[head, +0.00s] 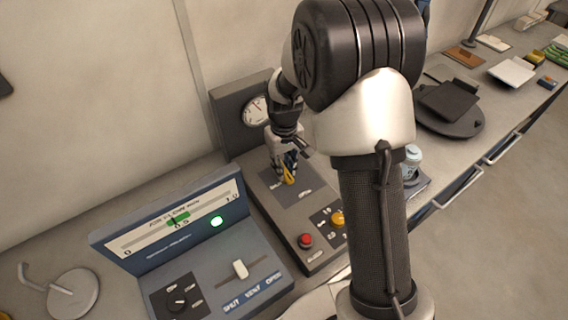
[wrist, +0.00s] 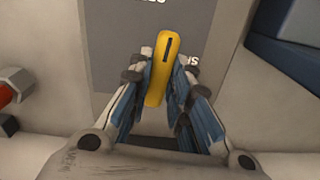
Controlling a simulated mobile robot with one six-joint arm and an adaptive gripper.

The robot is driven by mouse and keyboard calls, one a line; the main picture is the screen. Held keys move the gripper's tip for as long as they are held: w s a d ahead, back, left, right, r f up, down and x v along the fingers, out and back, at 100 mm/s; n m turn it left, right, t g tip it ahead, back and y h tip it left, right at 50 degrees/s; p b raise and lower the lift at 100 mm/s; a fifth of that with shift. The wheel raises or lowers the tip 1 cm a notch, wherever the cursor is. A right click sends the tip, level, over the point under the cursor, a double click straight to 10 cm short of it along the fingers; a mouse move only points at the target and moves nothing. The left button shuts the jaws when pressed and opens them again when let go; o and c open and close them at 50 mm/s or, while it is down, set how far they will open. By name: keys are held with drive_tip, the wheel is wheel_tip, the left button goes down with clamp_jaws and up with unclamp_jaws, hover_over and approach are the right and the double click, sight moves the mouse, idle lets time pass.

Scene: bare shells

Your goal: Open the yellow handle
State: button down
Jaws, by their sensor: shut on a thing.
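The yellow handle (head: 289,174) sits on a dark plate on the top of a grey control box at the middle of the head view. It also shows in the wrist view (wrist: 161,68) as a yellow bar with a dark slot near one end. My gripper (head: 284,168) reaches down onto it. In the wrist view my gripper (wrist: 160,88) has its two blue-lined fingers on either side of the bar, shut on it. The lower part of the handle is hidden between the fingers.
The grey box also carries a red button (head: 305,240), a yellow knob (head: 338,217) and a round gauge (head: 256,110). A blue panel with a slider (head: 240,268) and a lit green lamp (head: 216,221) stands at left.

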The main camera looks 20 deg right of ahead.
drive_tip(key=shift+r+n, duration=0.1)
drive_tip(key=shift+n, duration=0.4)
drive_tip(key=c, duration=1.5)
unclamp_jaws()
drive_tip(key=shift+r, duration=5.95)
